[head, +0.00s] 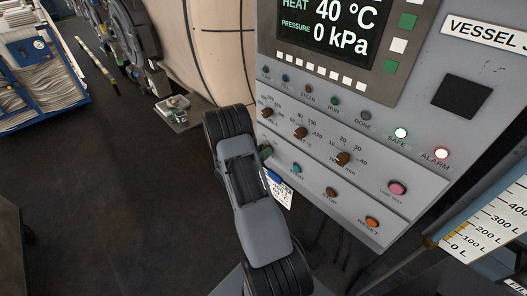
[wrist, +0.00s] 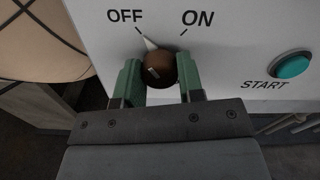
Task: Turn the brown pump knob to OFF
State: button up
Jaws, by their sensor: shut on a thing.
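The brown pump knob (wrist: 158,69) sits on the pale panel below the printed words OFF and ON in the wrist view. Its white pointer leans up and left, toward the OFF tick. My gripper (wrist: 161,76) has one green finger on each side of the knob and is shut on it. In the head view my gripper (head: 266,152) reaches the lower left edge of the control panel (head: 398,189). The knob is hidden there behind my wrist.
A teal START button (wrist: 292,64) is right of the knob. In the head view, three brown dials, STOP (head: 330,193), RESET (head: 372,222) and a pink lamp-test button (head: 397,188) lie farther right. SAFE and ALARM (head: 441,153) lamps glow. A tan vessel (head: 205,50) stands behind.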

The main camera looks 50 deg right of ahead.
dwell(0.4)
jog(key=o, duration=0.9)
jog(key=a+b, duration=0.1)
jog(key=a, duration=0.8)
jog(key=w+a+b, duration=0.1)
jog(key=a, duration=0.3)
jog(key=shift+a+b, duration=0.35)
jog(key=shift+a, duration=0.05)
